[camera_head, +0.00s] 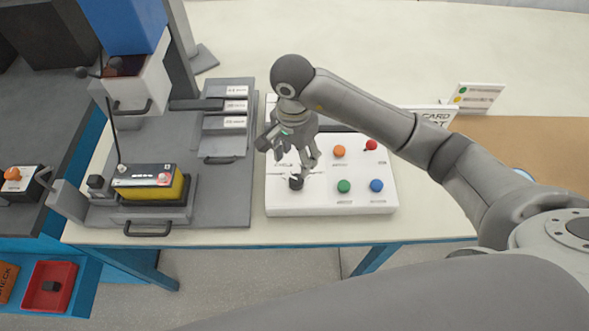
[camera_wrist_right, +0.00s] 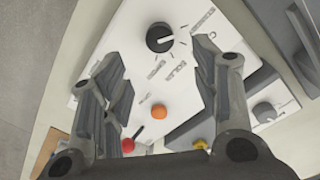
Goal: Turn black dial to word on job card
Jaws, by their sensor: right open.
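The black dial (camera_head: 296,183) sits at the front left of the white control panel (camera_head: 300,206). The dial also shows in the right wrist view (camera_wrist_right: 159,37), with a white pointer line toward the right of the picture and small printed words around it, too small to read surely. My right gripper (camera_head: 304,163) is open and empty above the panel, just behind and above the dial. In the right wrist view its two fingers stand apart, with the dial beyond their tips. A white card (camera_head: 436,115) with the letters "CARD" is partly hidden by my right arm.
The panel also carries an orange button (camera_head: 339,151), a green button (camera_head: 344,186), a blue button (camera_head: 376,185) and a red knob (camera_head: 371,145). A grey battery station with a yellow battery (camera_head: 150,188) stands left. A sign with coloured dots (camera_head: 478,97) stands at the back right.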

